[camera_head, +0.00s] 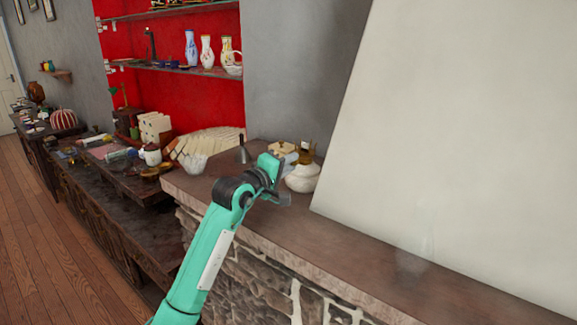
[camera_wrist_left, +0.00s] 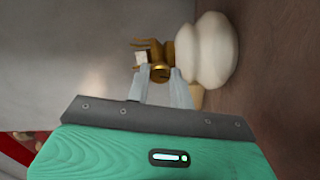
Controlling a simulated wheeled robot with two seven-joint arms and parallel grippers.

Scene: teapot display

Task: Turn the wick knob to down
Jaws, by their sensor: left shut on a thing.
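The lamp has a rounded white body (camera_head: 302,180) and a brass burner (camera_head: 306,156) on top. It stands on the brown stone ledge. In the left wrist view the white body (camera_wrist_left: 208,50) lies sideways at the right of the picture, with the brass wick knob (camera_wrist_left: 160,73) to its left. My left gripper (camera_head: 287,162) reaches the lamp's burner from the left. In the left wrist view its two grey fingers (camera_wrist_left: 160,77) are shut on the wick knob, one on each side. In the head view the knob is hidden by the gripper. My right gripper does not show.
A dark handbell (camera_head: 242,152) and a pale wooden box (camera_head: 281,147) stand near the lamp. A large pale sloping panel (camera_head: 450,130) rises behind the ledge (camera_head: 350,250). The ledge to the right of the lamp is clear. Vases (camera_head: 207,52) stand on a shelf at the back.

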